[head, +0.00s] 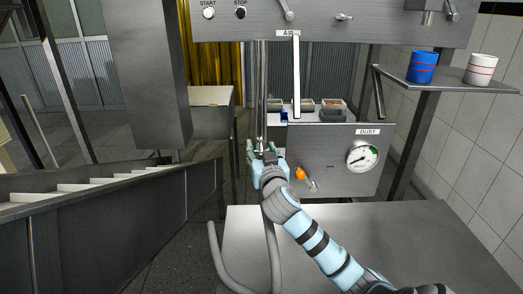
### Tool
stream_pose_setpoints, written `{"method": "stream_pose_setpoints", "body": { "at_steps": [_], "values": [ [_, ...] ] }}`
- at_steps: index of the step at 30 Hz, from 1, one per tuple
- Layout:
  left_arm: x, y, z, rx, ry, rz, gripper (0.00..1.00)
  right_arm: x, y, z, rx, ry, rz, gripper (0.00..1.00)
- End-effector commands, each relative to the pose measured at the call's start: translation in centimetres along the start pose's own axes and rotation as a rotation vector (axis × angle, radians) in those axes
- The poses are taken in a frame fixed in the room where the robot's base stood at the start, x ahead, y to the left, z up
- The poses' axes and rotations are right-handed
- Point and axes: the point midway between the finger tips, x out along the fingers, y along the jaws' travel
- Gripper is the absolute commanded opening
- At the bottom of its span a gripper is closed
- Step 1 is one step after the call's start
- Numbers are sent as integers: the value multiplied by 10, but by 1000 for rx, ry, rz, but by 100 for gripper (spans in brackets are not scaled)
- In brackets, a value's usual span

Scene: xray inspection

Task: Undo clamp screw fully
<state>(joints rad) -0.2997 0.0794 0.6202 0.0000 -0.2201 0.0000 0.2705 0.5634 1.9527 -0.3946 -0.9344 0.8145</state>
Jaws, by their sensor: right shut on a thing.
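My right gripper (265,153) is at the lower end of a vertical metal pipe (261,95), left of the dust panel. It is shut on a small part there that seems to be the clamp screw, which its fingers and wrist hide. I cannot tell how far the screw is turned. A grey hose (273,245) hangs below my right wrist and curves up at the left. My left gripper is not in view.
The dust panel (340,140) carries a round gauge (362,157) and an orange knob (300,174), close right of my gripper. A bare metal table (400,235) lies below. Blue (421,67) and white (481,70) cups stand on a shelf. A stepped conveyor (90,215) is left.

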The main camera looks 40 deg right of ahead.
Motion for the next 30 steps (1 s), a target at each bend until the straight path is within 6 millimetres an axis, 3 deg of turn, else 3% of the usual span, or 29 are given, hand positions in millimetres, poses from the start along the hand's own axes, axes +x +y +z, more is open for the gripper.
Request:
{"method": "stream_pose_setpoints", "body": {
  "at_steps": [3, 4, 8, 17, 20, 30],
  "values": [
    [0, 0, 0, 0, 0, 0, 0, 0, 0, -1, -1, 2, 1, 14],
    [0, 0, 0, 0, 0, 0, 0, 0, 0, -1, -1, 2, 1, 45],
    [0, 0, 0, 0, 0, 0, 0, 0, 0, 0, 0, 1, 1, 63],
    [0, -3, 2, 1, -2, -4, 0, -1, 0, 0, 0, 1, 1, 63],
    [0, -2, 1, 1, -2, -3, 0, -11, 0, 0, -1, 2, 0, 63],
    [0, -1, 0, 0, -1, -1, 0, -98, -1, 0, 2, 0, -2, 63]
  ]
}}
